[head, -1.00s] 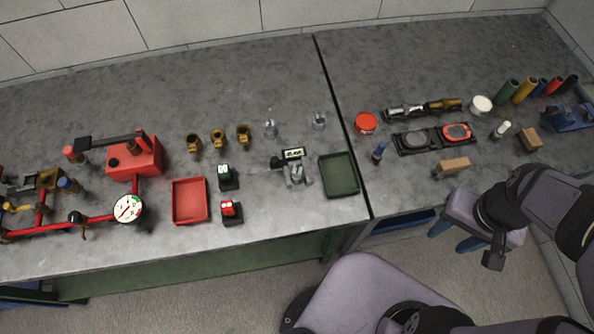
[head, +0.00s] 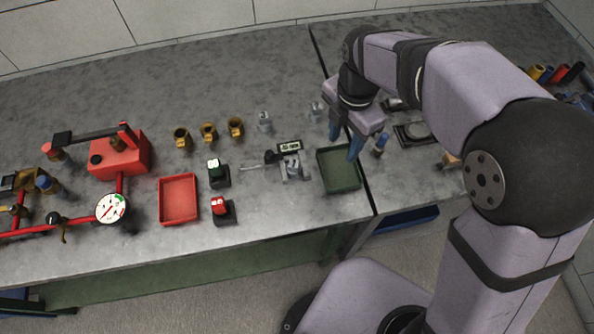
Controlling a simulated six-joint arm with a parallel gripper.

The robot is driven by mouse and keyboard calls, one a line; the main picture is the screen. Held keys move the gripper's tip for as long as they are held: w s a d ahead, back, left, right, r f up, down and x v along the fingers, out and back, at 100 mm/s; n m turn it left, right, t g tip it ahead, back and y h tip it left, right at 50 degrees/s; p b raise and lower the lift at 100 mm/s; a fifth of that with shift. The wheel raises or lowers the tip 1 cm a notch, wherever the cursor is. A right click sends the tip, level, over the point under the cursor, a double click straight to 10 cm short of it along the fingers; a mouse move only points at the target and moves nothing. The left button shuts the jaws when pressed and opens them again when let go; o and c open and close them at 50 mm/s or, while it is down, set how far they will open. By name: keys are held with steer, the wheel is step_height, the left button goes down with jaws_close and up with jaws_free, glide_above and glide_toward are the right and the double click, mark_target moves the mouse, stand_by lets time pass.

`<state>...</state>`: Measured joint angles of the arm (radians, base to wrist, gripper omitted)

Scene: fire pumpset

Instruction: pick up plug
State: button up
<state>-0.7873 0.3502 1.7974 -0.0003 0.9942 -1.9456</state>
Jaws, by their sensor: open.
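No piece is clearly marked as the plug, and I cannot tell which one it is. Two small silver fittings stand at the back, the left one (head: 264,122) alone and the right one (head: 316,112) just left of my arm's end. Several brass fittings (head: 208,133) stand left of them. A small blue-topped piece (head: 380,144) stands right of my gripper. My gripper (head: 345,140) is open, its blue fingers pointing down above the back right part of the green tray (head: 340,187). Nothing shows between the fingers.
A red pump (head: 120,157) and gauge (head: 112,208) stand at left. My arm hides much of the right bench.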

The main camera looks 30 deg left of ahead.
mark_target(294, 163)
steer(key=s+a+n, duration=0.1)
steer(key=a+n, duration=0.1)
steer(key=a, duration=0.1)
steer(key=s+a+f+n+b, duration=0.1)
steer(key=a+n, duration=0.2)
steer(key=s+a+n, duration=0.2)
steer(key=n, duration=0.1)
steer(key=shift+s+a+f, duration=0.1)
steer(key=shift+a+f, duration=0.3)
steer(key=shift+s+a+n, duration=0.35)
steer(key=shift+a+n, duration=0.1)
steer(key=shift+n, duration=0.15)
steer(key=shift+f, duration=1.1)
steer(key=shift+s+d+f+p, duration=0.15)
steer(key=shift+f+p, duration=0.25)
steer(key=shift+p, duration=0.05)
steer(key=f, duration=0.1)
steer(key=f+p, duration=0.1)
steer(key=f, duration=0.1)
steer(key=shift+s, duration=0.25)
steer(key=shift+f+p, duration=0.3)
steer(key=shift+f, duration=0.4)
steer(key=shift+c, duration=0.7)
jaws_close()
